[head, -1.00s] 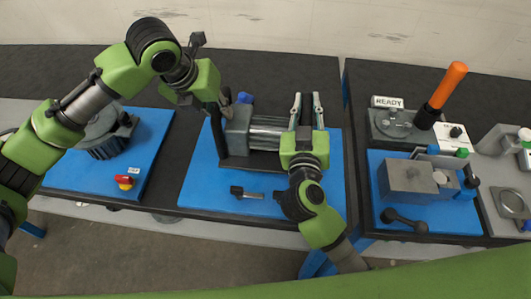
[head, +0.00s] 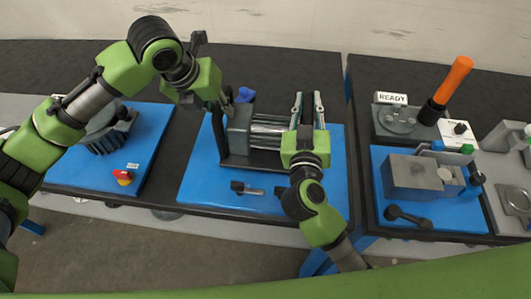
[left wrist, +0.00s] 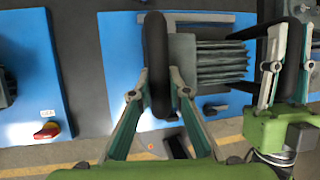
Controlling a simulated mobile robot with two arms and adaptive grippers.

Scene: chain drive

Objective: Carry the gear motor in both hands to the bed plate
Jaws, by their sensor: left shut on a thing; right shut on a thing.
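The gear motor has a grey block (head: 239,128) and a ribbed silver body (head: 268,132), level between my two hands. It also shows in the left wrist view (left wrist: 215,60). My left gripper (head: 222,102) is shut on its upright black left handle (left wrist: 155,50). My right gripper (head: 307,108) is shut at its right end, on a black handle (left wrist: 292,60) in the left wrist view. A dark flat plate (head: 255,165), possibly the bed plate, shows below the motor over a blue mat (head: 200,185). I cannot tell whether motor and plate touch.
A black-handled lever (head: 247,188) lies in front, and a blue knob (head: 245,94) stands behind the motor. To the left is a blue board with a red knob (head: 123,177). A fixture (head: 418,178) and an orange handle (head: 453,80) stand at right.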

